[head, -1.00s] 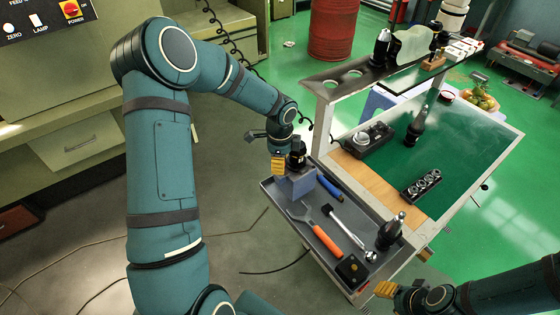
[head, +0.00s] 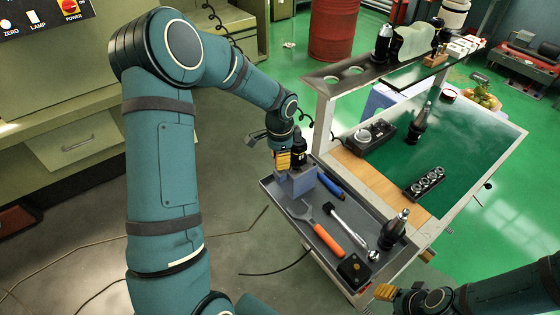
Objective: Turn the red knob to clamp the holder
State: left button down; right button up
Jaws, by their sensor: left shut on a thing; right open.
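A blue-grey clamp block (head: 296,183) stands at the back left corner of the grey tray. A black tool holder (head: 299,148) stands upright over it; I cannot tell how deep it sits. My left gripper (head: 288,160) is at the block, shut, with a yellow finger pad against the holder's left side; its other finger is hidden. I see no red knob on the block; that side may be hidden. A red switch (head: 70,6) sits on the machine panel at top left. My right gripper (head: 385,292) is open and empty at the bottom, in front of the cart.
The tray (head: 322,262) holds an orange-handled wrench (head: 329,238), a ratchet (head: 350,228), a blue-handled tool (head: 331,186), a black box (head: 354,268) and another black holder (head: 394,231). The green mat (head: 470,140) carries a collet rack (head: 425,183). A raised shelf stands behind.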

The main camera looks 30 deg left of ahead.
pick_arm(q)
jog(key=n+b, duration=0.1)
jog(key=n, duration=0.2)
jog(key=shift+f+n, duration=0.1)
jog(key=shift+n, duration=0.3)
jog(key=n+b, duration=0.1)
jog(key=n, duration=0.1)
jog(key=shift+n, duration=0.3)
jog(key=n, duration=0.2)
jog(key=shift+n+b, duration=0.3)
jog(key=shift+b, duration=0.05)
jog(key=shift+n, duration=1.5)
jog(key=c, duration=1)
grip_release()
jog(key=shift+o, duration=0.2)
